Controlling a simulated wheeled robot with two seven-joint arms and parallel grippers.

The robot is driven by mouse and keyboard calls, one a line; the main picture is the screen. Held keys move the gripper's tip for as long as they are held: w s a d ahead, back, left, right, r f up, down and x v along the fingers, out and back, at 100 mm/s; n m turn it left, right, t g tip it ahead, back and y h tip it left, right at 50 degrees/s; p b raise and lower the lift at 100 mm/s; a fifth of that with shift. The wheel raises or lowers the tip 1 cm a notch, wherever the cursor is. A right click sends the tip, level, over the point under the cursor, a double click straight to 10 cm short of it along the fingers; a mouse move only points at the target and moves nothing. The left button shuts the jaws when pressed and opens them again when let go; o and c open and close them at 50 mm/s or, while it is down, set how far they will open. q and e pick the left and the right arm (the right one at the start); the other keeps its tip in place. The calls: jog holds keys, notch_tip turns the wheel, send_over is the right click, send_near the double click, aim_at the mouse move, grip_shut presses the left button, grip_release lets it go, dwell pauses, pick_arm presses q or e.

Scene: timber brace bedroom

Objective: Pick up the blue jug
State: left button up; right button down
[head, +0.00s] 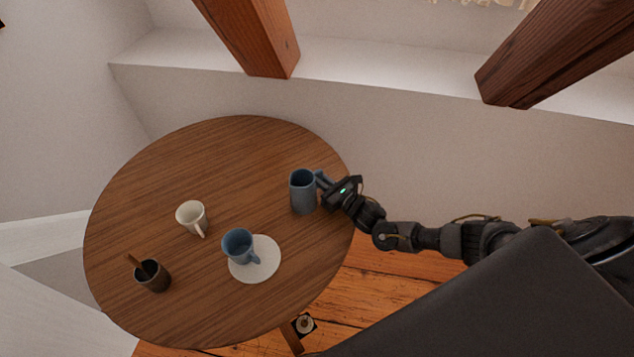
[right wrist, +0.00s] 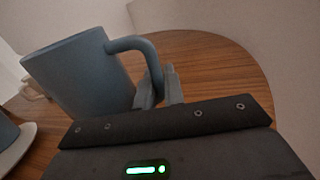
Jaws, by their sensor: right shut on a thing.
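The blue jug (head: 303,193) stands near the right side of the round wooden table in the head view. Its handle points right, toward my right gripper (head: 323,182). In the right wrist view the jug (right wrist: 80,75) fills the left side, and its curved handle (right wrist: 140,47) comes down between the fingers of my right gripper (right wrist: 160,85). The right gripper is shut on the handle. I cannot tell whether the jug's base is touching the table. My left gripper is not in view.
On the round table (head: 230,150) a blue mug (head: 238,245) stands on a pale round mat (head: 262,268). A white cup (head: 191,217) and a dark cup (head: 153,276) with a stick in it stand farther left. The table's far part is clear. Timber braces (head: 250,40) rise behind.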

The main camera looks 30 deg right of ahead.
jog(key=shift+s+f, duration=0.1)
jog(key=shift+r, duration=0.9)
jog(key=s+d+r+b, duration=0.1)
jog(key=s+d+r, duration=0.1)
jog(key=s+r, duration=0.9)
jog(key=shift+s+b, duration=0.35)
jog(key=shift+s, duration=0.95)
jog(key=shift+r, duration=0.1)
jog(key=shift+a, duration=0.1)
